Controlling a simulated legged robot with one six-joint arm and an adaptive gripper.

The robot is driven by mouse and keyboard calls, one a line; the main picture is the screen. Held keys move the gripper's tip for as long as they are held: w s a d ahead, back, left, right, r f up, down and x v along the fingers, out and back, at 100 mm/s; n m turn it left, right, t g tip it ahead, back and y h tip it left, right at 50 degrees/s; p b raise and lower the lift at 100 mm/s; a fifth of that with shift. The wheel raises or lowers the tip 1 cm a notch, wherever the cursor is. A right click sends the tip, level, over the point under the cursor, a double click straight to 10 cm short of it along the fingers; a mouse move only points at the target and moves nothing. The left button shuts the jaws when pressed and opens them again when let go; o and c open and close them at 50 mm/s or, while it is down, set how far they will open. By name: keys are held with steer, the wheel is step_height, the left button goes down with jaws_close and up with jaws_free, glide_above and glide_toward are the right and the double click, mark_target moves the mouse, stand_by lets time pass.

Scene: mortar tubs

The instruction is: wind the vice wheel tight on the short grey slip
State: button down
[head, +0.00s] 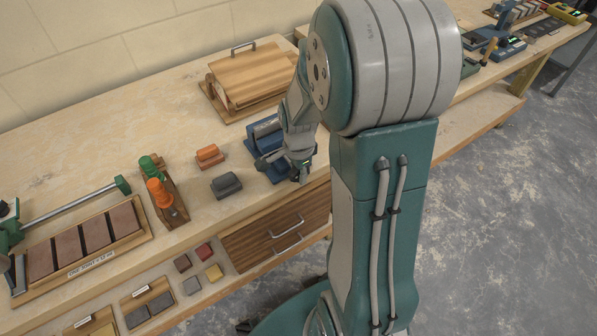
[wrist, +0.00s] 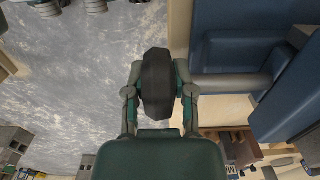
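The blue vice (head: 264,133) stands on the bench near its front edge, left of my arm; in the wrist view its blue body (wrist: 235,38) fills the right side. My gripper (head: 299,172) is beside the vice at the bench edge. In the wrist view my gripper (wrist: 158,78) has its fingers closed on both sides of a dark, faceted wheel (wrist: 158,88).
An orange block (head: 209,156) and a dark grey block (head: 226,187) lie left of the vice. A wooden box (head: 245,75) stands behind it. A rack with green and orange handles (head: 160,190) is further left. Drawers (head: 275,235) are below.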

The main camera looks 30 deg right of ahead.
steer(key=shift+y, duration=0.3)
steer(key=y, duration=0.3)
steer(key=shift+w+y, duration=0.1)
steer(key=shift+y, duration=0.2)
steer(key=y, duration=0.4)
steer(key=shift+r+y, duration=0.1)
steer(key=shift+y, duration=0.2)
stand_by(0.4)
steer(key=shift+c, duration=2.2)
jaws_free()
